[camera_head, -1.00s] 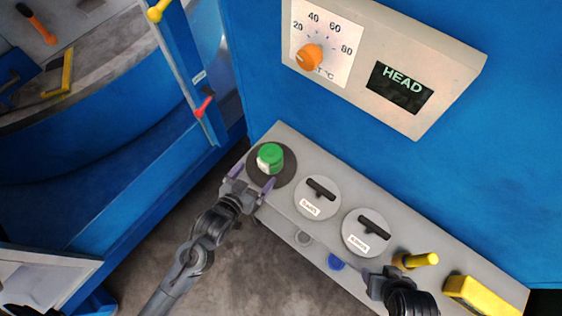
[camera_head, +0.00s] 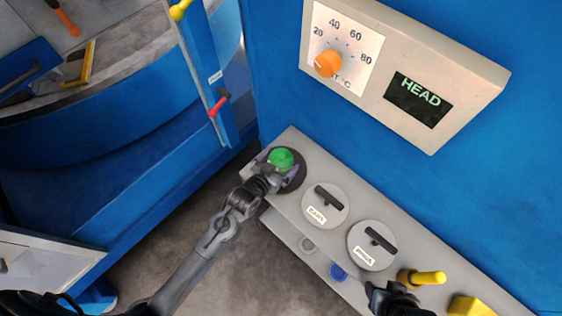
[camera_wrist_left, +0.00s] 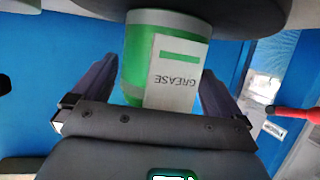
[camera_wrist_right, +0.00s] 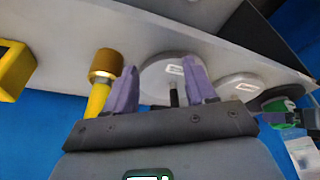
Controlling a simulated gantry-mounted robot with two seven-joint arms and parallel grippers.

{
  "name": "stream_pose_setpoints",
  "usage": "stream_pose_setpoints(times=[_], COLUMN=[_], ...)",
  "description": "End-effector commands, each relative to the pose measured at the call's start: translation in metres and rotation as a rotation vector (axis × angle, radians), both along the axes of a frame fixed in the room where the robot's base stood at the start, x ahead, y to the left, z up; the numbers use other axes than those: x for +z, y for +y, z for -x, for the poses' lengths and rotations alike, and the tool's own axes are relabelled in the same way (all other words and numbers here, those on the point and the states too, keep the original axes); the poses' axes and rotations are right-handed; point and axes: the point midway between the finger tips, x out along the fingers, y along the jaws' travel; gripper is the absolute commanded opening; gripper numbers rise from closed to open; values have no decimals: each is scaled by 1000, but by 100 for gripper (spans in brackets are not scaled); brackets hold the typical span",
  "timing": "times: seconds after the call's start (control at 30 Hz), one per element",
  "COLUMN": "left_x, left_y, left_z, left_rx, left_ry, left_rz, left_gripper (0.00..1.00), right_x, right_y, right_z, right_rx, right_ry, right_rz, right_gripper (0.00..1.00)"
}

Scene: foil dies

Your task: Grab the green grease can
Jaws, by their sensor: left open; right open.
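The green grease can (camera_head: 281,158) stands on a dark round pad (camera_head: 299,178) at the left end of the grey shelf. In the left wrist view the can (camera_wrist_left: 165,60) shows a white label reading GREASE and sits between the two fingers. My left gripper (camera_head: 277,171) is open around the can, with a visible gap at the finger on the right of the left wrist view. My right gripper (camera_wrist_right: 162,85) is open and empty by the shelf's right part. In the right wrist view the can (camera_wrist_right: 277,106) shows at the far right with my left gripper beside it.
Two round lids with black handles, the left lid (camera_head: 315,198) and the right lid (camera_head: 361,250), lie on the shelf (camera_head: 270,203). A yellow-handled tool (camera_head: 424,278) and a yellow block (camera_head: 470,306) are further right. A blue cabinet wall with a dial panel (camera_head: 478,75) rises behind.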

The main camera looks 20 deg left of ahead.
Motion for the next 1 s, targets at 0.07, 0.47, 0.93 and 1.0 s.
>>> stream_pose_setpoints(times=[0.07, 0.47, 0.93, 1.0], left_x=[-2, -5, -3, -3], left_y=[-1, -2, -2, -2], left_z=[-7, -10, -10, -10], left_rx=[0, 0, 0, 0], left_ry=[0, 1, -3, -3], left_rz=[0, 0, 1, 1], left_gripper=[100, 88, 40, 40], right_x=[0, -1, -1, -1], right_y=[0, 0, -2, -2], right_z=[0, 0, 1, 1], right_rx=[-1, 0, 6, 5], right_ry=[0, 1, 2, 2], right_rz=[-1, -2, 8, 7], right_gripper=[55, 55, 55, 55])
